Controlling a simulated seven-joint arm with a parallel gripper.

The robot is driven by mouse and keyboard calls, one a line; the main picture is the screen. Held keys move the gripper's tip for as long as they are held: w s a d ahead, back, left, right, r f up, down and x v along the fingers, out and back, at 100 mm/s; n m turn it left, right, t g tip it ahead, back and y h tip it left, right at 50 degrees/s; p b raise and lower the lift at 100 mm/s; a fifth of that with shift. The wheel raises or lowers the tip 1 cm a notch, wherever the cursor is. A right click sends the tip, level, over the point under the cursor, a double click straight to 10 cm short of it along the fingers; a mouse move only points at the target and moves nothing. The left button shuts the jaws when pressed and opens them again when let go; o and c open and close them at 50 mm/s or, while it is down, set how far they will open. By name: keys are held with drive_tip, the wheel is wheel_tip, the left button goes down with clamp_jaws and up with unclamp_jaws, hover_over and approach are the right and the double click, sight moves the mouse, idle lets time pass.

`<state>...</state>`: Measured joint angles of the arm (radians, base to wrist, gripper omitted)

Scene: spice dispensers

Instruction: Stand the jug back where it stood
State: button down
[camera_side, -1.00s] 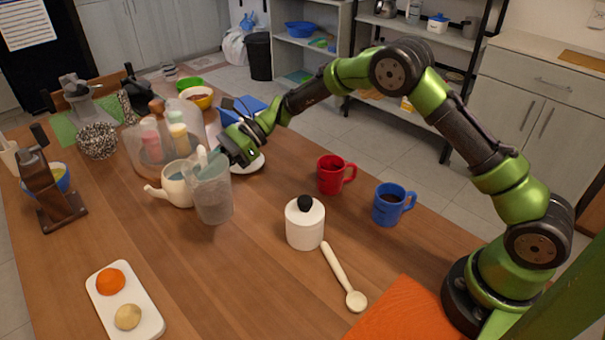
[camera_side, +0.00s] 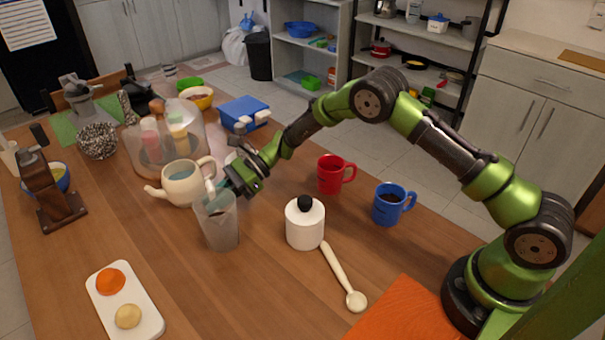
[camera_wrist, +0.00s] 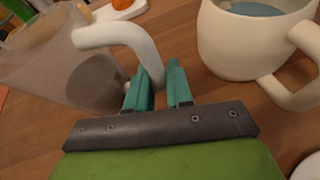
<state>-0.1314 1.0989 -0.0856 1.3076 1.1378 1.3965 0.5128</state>
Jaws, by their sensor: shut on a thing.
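The jug (camera_side: 219,228) is a tall translucent grey vessel. In the side view it looks upright, at the front right of the cream teapot (camera_side: 180,188) and apart from it. I cannot tell whether its base touches the table. My gripper (camera_side: 216,188) comes from the right and is shut on the jug's handle. In the wrist view the pale handle (camera_wrist: 122,38) curves in between the teal fingers of my gripper (camera_wrist: 160,82). The jug's body (camera_wrist: 45,55) is at the left there, with a dark grey round patch low down. The teapot (camera_wrist: 245,55), holding bluish liquid, is at the right.
A white lidded jar (camera_side: 304,225) stands right of the jug, with a spoon (camera_side: 340,270) beside it. A red mug (camera_side: 331,176) and a blue mug (camera_side: 388,207) are further right. Bare wooden table (camera_side: 185,285) lies in front of the jug.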

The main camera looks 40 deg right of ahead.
drive_tip(key=c, duration=1)
unclamp_jaws()
drive_tip(key=shift+f, duration=0.1)
